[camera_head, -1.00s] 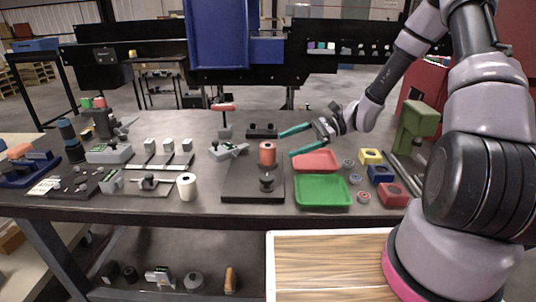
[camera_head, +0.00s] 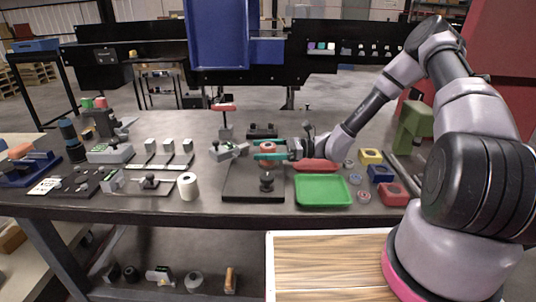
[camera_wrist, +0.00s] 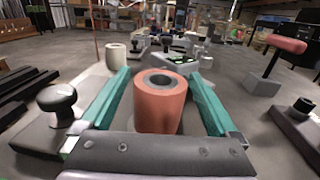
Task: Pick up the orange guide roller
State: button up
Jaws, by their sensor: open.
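The orange guide roller (camera_wrist: 158,106) stands upright on a dark base plate, with a dark hole in its top. In the head view the roller (camera_head: 266,148) is partly hidden by my gripper. My gripper (camera_wrist: 161,83) has two teal fingers, open, one on each side of the roller with a visible gap to each. In the head view my gripper (camera_head: 262,149) reaches in level from the right at the roller's height. The dark base plate (camera_head: 240,184) also carries a black knob (camera_head: 267,181) in front of the roller.
A red tray (camera_head: 318,165) and a green tray (camera_head: 322,190) lie right of the plate. A white roll (camera_head: 187,186) stands to the left. A red-topped stand (camera_head: 224,121) is behind. Yellow (camera_head: 371,157), blue and red blocks sit at the right.

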jog(key=shift+a, duration=0.75)
grip_shut()
jog(key=shift+r, duration=0.1)
